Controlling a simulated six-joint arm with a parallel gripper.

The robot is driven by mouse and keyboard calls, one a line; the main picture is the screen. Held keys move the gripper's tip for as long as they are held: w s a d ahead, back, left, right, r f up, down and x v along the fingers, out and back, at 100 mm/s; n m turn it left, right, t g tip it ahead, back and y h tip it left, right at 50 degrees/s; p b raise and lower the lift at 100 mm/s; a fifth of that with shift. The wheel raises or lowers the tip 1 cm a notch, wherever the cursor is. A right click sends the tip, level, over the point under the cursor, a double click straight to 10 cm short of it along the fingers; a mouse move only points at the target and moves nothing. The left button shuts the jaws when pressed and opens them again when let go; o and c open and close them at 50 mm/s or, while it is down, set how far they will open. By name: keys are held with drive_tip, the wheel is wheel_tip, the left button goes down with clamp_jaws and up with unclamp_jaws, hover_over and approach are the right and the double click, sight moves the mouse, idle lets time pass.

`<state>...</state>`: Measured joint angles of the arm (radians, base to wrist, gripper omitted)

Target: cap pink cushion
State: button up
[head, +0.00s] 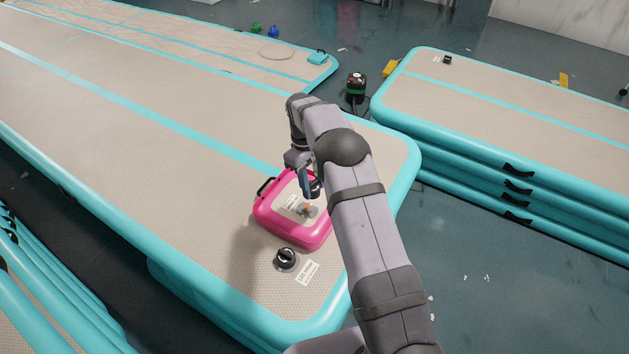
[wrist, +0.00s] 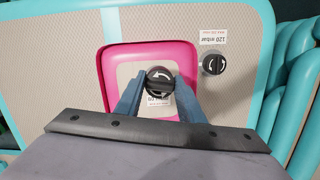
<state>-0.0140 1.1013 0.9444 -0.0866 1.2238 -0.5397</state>
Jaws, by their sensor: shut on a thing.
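The pink cushion (head: 272,222) lies on the beige and teal inflatable track, and its pink rim (wrist: 188,47) also shows in the wrist view. A grey valve with an orange centre (head: 307,209) is on its top. My gripper (head: 309,186) is shut on a round black cap with a white arrow (wrist: 159,79). The cap is above the cushion near the valve, apart from it in the head view. In the wrist view the cap and fingers (wrist: 158,92) hide the valve.
Another black cap (head: 286,259) sits on the track beside a white label (head: 307,272); it also shows in the wrist view (wrist: 214,64). The cushion has a black handle (head: 265,187). A stack of tracks (head: 500,110) stands to the right, with a dark pump (head: 356,87) beyond.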

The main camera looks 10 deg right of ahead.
drive_tip(key=m, duration=0.4)
drive_tip(key=shift+a+f+y, duration=0.15)
drive_tip(key=shift+f+y, duration=0.05)
drive_tip(key=shift+y, duration=0.1)
drive_tip(key=m, duration=0.5)
drive_tip(key=shift+w+a+f+m+y, duration=0.15)
drive_tip(key=shift+a+m+y, duration=0.1)
drive_tip(key=shift+m+y, duration=0.15)
drive_tip(key=m, duration=0.4)
drive_tip(key=shift+a+y, duration=0.1)
drive_tip(key=shift+y, duration=0.2)
drive_tip(key=m, duration=0.3)
drive_tip(key=shift+w+a+f+m, duration=0.1)
drive_tip(key=shift+w+m, duration=0.15)
drive_tip(key=shift+m, duration=0.15)
drive_tip(key=m, duration=0.3)
drive_tip(key=shift+w+m+t+y, duration=0.2)
drive_tip(key=shift+m+t+y, duration=0.1)
drive_tip(key=shift+t+y, duration=0.1)
drive_tip(key=m, duration=0.3)
drive_tip(key=shift+w+a+m+t, duration=0.1)
drive_tip(key=shift+w+m+t, duration=0.1)
drive_tip(key=shift+m+t, duration=0.15)
drive_tip(key=m, duration=0.5)
drive_tip(key=shift+w+t, duration=0.15)
drive_tip(key=shift+t, duration=0.2)
drive_tip(key=m, duration=0.4)
drive_tip(key=shift+h, duration=0.3)
